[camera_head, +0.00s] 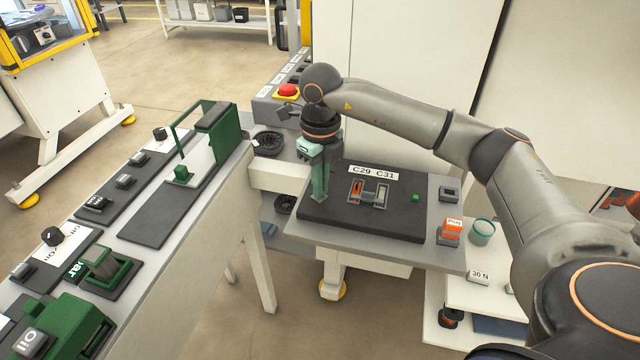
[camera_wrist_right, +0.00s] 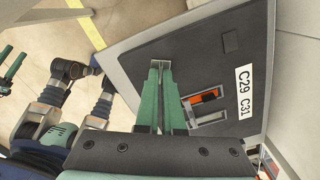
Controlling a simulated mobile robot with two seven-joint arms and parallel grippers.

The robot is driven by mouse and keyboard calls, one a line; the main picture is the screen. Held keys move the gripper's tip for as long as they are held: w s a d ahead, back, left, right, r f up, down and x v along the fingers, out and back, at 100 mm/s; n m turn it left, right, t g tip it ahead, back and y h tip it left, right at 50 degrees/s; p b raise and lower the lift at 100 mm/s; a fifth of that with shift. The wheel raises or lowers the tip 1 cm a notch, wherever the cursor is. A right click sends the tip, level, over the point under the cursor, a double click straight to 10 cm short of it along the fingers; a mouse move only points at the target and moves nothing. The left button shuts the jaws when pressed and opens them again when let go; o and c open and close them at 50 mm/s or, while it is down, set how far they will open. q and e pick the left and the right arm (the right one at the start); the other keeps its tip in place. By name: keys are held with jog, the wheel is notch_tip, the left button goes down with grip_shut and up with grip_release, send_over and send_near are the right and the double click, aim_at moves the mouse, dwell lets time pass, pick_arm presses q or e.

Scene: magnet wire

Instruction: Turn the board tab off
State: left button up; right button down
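The dark board (camera_head: 345,222) lies on the grey table with a white label (camera_head: 373,172) reading C29 C31. Two framed slots sit below the label. The left slot holds an orange tab (camera_head: 356,189), and the right slot shows grey (camera_head: 379,197). In the right wrist view the orange tab (camera_wrist_right: 204,97) and label (camera_wrist_right: 245,92) also show. My right gripper (camera_head: 319,197) points down over the board's left part, left of the slots and apart from the tab. Its green fingers (camera_wrist_right: 160,68) are close together with nothing visible held.
A small green square (camera_head: 415,197) is on the board's right part. A red button (camera_head: 288,90) is behind. A long bench with green fixtures (camera_head: 208,115) runs along the left.

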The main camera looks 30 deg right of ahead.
jog(key=n, duration=0.5)
jog(key=shift+d, duration=0.1)
jog(key=shift+n, duration=0.3)
dwell(0.4)
jog(key=c, duration=1)
grip_release()
jog(key=shift+c, duration=0.2)
notch_tip(320, 180, up, 12)
jog(key=shift+r, duration=0.25)
